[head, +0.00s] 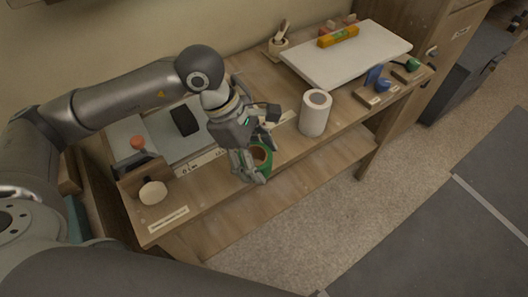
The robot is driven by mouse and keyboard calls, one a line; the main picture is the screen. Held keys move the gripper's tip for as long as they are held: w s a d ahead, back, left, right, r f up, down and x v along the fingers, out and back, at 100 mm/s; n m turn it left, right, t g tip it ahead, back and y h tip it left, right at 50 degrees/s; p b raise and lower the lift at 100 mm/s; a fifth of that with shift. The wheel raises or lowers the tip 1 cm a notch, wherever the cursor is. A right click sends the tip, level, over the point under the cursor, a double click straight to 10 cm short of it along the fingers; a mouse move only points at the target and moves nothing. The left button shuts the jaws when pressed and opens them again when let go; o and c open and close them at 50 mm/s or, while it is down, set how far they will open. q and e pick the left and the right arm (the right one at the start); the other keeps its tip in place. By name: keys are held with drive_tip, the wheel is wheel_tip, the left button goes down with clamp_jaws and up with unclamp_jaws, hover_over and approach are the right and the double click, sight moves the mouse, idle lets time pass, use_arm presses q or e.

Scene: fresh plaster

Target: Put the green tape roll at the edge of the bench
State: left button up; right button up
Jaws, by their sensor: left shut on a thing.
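A green tape roll (266,171) with a brown core is at the front edge of the wooden bench (205,205), near the middle of its length. My left gripper (258,165) reaches down over the roll and is shut on it, with a finger on its near side. The fingers hide part of the roll. I cannot tell whether the roll touches the bench top. My right gripper is not in view.
A white cylinder (315,114) stands right of the gripper. A white board (346,54) with a yellow level (338,37) lies farther right. A round pale object (153,194) sits at left.

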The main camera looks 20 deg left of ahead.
use_arm(q)
drive_tip(key=d+n+t, duration=0.1)
drive_tip(key=n, duration=0.1)
drive_tip(key=d+r+n, duration=0.1)
drive_tip(key=n, duration=0.1)
drive_tip(key=shift+s+t, duration=0.1)
drive_tip(key=shift+t, duration=0.3)
drive_tip(key=d+n, duration=0.1)
drive_tip(key=n, duration=0.2)
drive_tip(key=y+p, duration=0.1)
drive_tip(key=p, duration=0.4)
hover_over(274, 157)
drive_tip(key=a, duration=0.2)
drive_tip(key=shift+t, duration=0.4)
drive_tip(key=f, duration=0.7)
drive_tip(key=shift+w+a+f, duration=0.15)
drive_tip(key=shift+w+f, duration=0.1)
drive_tip(key=shift+f, duration=0.15)
drive_tip(key=shift+w+a+f, duration=0.25)
drive_tip(key=shift+w+f, duration=0.2)
drive_tip(key=shift+f, duration=0.2)
wheel_tip(274, 157, down, 2)
drive_tip(key=shift+f+p, duration=0.1)
drive_tip(key=shift+p, duration=0.8)
drive_tip(key=shift+f, duration=0.45)
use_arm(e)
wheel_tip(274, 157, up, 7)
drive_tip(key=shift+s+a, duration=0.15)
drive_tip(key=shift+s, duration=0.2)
